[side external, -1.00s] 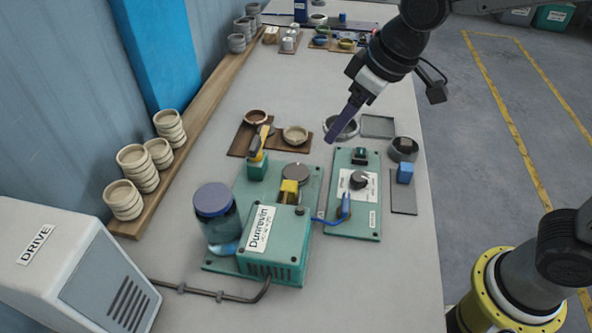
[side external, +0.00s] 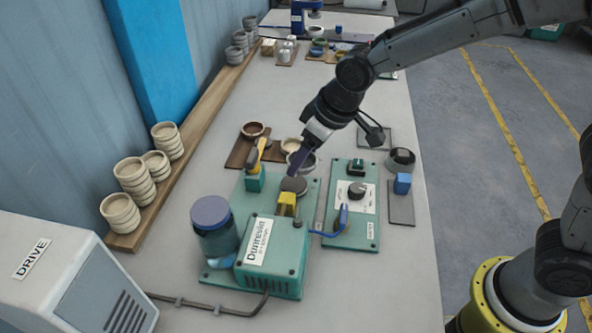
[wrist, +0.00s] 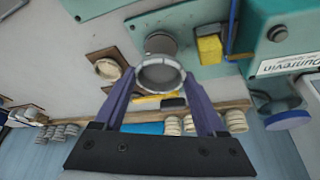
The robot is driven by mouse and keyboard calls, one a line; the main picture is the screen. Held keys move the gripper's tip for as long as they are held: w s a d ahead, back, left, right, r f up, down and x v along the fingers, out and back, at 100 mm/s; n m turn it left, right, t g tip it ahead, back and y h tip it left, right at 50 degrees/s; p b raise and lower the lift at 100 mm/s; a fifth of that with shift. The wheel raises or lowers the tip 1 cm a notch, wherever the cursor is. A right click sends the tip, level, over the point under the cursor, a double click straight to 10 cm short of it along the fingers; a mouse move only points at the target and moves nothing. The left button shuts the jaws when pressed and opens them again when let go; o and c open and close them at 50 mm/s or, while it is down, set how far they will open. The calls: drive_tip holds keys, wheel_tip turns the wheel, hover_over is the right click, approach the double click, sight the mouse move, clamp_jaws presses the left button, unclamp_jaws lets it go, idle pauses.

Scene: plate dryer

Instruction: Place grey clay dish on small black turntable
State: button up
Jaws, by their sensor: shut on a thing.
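The grey clay dish (wrist: 160,88) is a round, shallow ring-walled bowl. In the wrist view my gripper (wrist: 160,78) is shut on it, with its two purple fingers at either side. In the side external view my gripper (side external: 294,172) holds the dish (side external: 310,164) just behind the small turntable, partly hidden by a finger. The small turntable (side external: 294,186) is a dark grey disc on the green base plate. In the wrist view the turntable (wrist: 160,41) lies just beyond the dish, and the dish's edge overlaps it in the picture.
A yellow block (side external: 286,199) and the green Dunrevin box (side external: 270,250) stand in front of the turntable. A yellow-handled green post (side external: 255,173) is left of it. A pale dish (side external: 291,145) sits behind. A green control panel (side external: 352,205) is right.

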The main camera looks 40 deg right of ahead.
sight(296, 185)
drive_tip(key=shift+w+a+f, duration=0.15)
drive_tip(key=shift+w+f, duration=0.25)
drive_tip(key=shift+f, duration=0.1)
drive_tip(key=shift+w+a+f, duration=0.15)
drive_tip(key=shift+w+f, duration=0.25)
drive_tip(key=shift+f, duration=0.1)
drive_tip(key=shift+w+a+f, duration=0.1)
drive_tip(key=shift+w+f, duration=0.05)
drive_tip(key=shift+f, duration=1.55)
drive_tip(key=shift+f, duration=0.1)
drive_tip(key=o, duration=1.3)
drive_tip(key=shift+f, duration=0.1)
